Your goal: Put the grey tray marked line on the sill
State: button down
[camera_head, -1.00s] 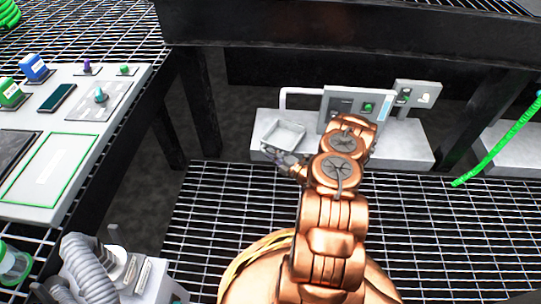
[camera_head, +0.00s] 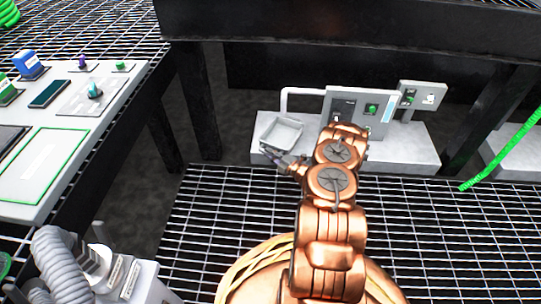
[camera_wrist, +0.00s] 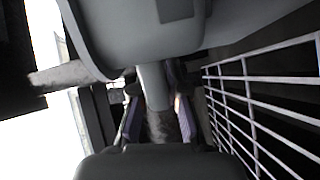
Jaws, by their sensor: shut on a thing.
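A small grey tray (camera_head: 283,130) shows in the head view near the left end of a pale ledge (camera_head: 405,155), which may be the sill. My gripper (camera_head: 279,160) is just in front of and below the tray. No word can be read on the tray. I cannot tell whether the tray touches the ledge.
A pale panel with a green knob (camera_head: 372,108) and a smaller panel (camera_head: 423,97) stand on the ledge, beside a white bent pipe (camera_head: 290,91). A dark beam (camera_head: 350,30) crosses above. A bench with a green-outlined rectangle (camera_head: 43,172) is at left. Grating covers the floor.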

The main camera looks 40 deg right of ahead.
jog(key=c, duration=1.2)
grip_release()
jog(key=p+v, duration=0.5)
jog(key=v, duration=0.7)
jog(key=shift+p, duration=0.4)
